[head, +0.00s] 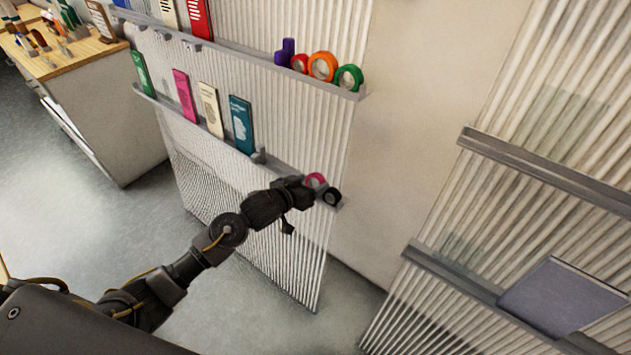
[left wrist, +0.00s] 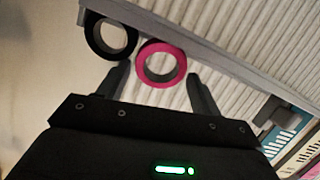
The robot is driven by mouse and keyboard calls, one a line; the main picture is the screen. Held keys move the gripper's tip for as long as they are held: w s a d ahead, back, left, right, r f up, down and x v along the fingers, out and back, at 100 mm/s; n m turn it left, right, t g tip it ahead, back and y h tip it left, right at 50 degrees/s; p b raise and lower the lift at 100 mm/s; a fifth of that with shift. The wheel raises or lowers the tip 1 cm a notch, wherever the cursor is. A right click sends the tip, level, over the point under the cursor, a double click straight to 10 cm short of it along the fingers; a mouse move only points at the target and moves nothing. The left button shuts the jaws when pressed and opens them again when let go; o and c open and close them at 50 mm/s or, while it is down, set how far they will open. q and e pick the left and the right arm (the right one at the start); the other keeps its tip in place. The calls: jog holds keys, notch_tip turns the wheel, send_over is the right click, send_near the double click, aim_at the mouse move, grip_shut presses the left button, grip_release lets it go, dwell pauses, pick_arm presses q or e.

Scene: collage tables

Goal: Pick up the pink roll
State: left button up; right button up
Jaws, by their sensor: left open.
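The pink roll (head: 315,180) stands on the lower ledge of the corrugated panel, beside a black roll (head: 332,197). In the left wrist view the pink roll (left wrist: 162,64) is a ring standing between the tips of my open left gripper (left wrist: 160,85), with the black roll (left wrist: 110,36) just left of it, outside the fingers. I cannot tell whether either finger touches the pink roll. In the head view my left gripper (head: 300,194) is at the ledge's right end and partly hides the rolls. My right gripper is not in view.
The lower ledge (head: 175,108) also holds several upright booklets to the left, including a teal one (head: 241,125). The upper ledge (head: 240,52) holds purple, red, orange (head: 322,66) and green rolls. A second ribbed panel (head: 540,120) stands at right.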

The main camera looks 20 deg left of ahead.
pick_arm(q)
jog(key=shift+d+f, duration=0.1)
jog(key=shift+f, duration=0.15)
jog(key=c, duration=0.7)
jog(key=shift+r, duration=0.1)
jog(key=shift+c, duration=0.2)
